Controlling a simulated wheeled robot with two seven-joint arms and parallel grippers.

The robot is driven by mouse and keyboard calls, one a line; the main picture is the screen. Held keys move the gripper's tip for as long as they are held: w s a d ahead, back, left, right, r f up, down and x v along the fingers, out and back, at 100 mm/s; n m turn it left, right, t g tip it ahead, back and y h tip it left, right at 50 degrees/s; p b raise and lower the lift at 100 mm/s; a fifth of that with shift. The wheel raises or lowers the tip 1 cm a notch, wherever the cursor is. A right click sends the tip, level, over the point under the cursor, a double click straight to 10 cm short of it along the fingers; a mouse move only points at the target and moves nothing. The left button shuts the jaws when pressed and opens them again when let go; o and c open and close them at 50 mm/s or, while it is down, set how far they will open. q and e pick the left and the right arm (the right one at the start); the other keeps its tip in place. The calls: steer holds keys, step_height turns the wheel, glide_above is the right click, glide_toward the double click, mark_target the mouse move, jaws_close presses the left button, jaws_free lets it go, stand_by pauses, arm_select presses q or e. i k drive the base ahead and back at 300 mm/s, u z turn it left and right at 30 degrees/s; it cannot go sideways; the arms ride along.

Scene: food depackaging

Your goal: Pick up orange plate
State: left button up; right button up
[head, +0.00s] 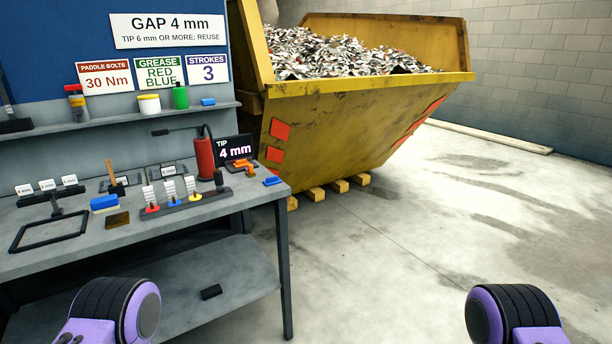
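Small orange pieces (243,165) lie near the right end of the grey workbench (228,192), in front of a dark display reading "TIP 4 mm" (234,148). Their exact shape is too small to tell. Orange-red flat patches also show on the yellow skip: an upper one (280,129) and a lower one (274,154) at its left end. I cannot tell which of these is the orange plate. Purple and black parts of my two arms show at the bottom left and bottom right. Neither gripper shows in the head view, and both arm parts are well apart from the orange things.
A red cylinder (205,157), a rack with coloured bases (172,197), a blue-and-white block (104,203) and a black frame (48,231) crowd the bench. The yellow skip (350,125), full of metal scraps, stands behind on wooden blocks. The concrete floor (430,220) at right is clear.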

mark_target(244, 163)
steer(key=z, duration=1.25)
steer(key=i, duration=1.1)
steer(key=u, duration=0.4)
steer(key=i, duration=0.75)
steer(key=u, duration=0.65)
